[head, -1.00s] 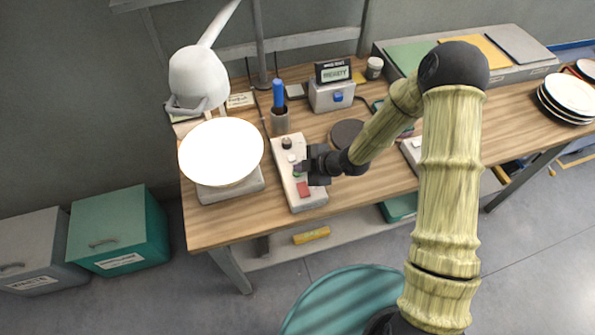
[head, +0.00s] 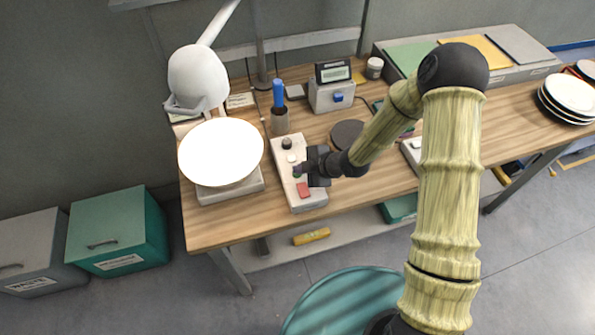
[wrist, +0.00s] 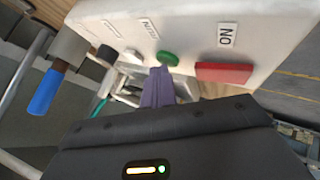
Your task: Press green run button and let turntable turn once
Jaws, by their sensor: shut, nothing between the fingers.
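The control box (head: 284,152) stands on the bench with a black knob, a white button, a green button and a red switch (head: 304,189). My gripper (head: 299,168) is shut and empty, with its fingertips at the green button. In the wrist view the purple fingers (wrist: 159,82) end at the lower left edge of the green button (wrist: 169,58); I cannot tell how far it is pressed. In the head view the fingers mostly hide the green button. A white plate (head: 221,152) lies over the turntable, whose grey base (head: 232,190) shows beneath, under the white dryer head (head: 198,80).
A grey box with a display (head: 334,73) stands behind the control box; its text is too small to read. A blue-handled tool (head: 278,94) stands in a holder. Stacked plates (head: 570,95) sit far right. Two bins stand on the floor at left.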

